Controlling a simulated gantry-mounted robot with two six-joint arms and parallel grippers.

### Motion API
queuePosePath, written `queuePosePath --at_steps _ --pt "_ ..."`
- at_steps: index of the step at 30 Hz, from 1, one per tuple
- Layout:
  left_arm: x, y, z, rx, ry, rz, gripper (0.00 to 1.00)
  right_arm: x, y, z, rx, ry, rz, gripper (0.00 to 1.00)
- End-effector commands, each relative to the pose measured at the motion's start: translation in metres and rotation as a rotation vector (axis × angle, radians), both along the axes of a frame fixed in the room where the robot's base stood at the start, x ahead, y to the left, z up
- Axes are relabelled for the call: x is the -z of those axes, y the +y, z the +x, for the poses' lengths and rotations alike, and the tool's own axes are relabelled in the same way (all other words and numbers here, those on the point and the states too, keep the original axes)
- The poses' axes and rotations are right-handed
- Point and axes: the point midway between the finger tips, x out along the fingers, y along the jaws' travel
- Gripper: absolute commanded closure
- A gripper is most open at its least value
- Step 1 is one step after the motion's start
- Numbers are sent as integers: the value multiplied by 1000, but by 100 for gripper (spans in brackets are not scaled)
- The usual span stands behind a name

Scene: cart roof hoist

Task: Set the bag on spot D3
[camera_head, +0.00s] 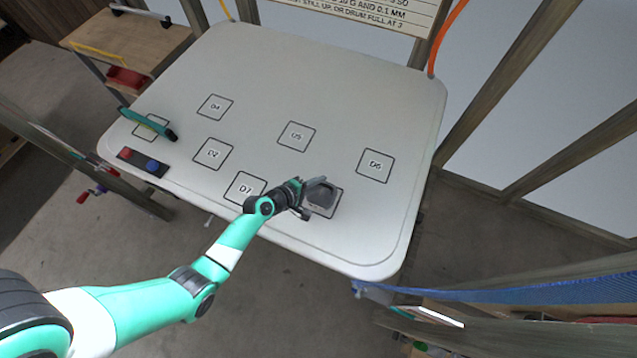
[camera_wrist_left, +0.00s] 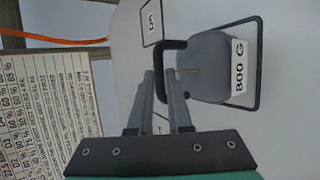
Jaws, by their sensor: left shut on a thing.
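The bag (camera_head: 321,197) is a small dark grey lump on or just above an outlined spot (camera_head: 338,208) near the front right of the white table. That spot's label is mostly hidden, so I cannot read it. In the left wrist view the bag (camera_wrist_left: 205,68) shows a white "800 G" label and a black handle (camera_wrist_left: 170,46), and it lies within the square outline. My left gripper (camera_head: 311,194) is shut on the bag's handle, with its fingers (camera_wrist_left: 161,78) beside the bag. I cannot tell whether the bag's full weight rests on the table. My right gripper is not in view.
Other marked spots on the table (camera_head: 300,80) are bare, including D5 (camera_head: 296,137), D6 (camera_head: 375,166) and D2 (camera_head: 212,154). A green pen-like tool (camera_head: 148,124) lies across the far-left spot. A red-and-blue button box (camera_head: 142,162) sits at the left edge.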

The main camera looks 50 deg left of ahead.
Motion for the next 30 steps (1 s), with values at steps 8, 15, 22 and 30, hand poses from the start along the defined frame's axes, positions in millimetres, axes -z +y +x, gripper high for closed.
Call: queuePosePath --at_steps 8,15,22,30 --pt "4 0 0 0 1 0 81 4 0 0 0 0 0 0" --pt "3 0 0 0 2 0 53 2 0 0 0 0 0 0" --pt "-1 -1 -1 1 4 0 53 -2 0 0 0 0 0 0" --pt "-27 2 -44 -3 3 0 53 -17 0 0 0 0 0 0"
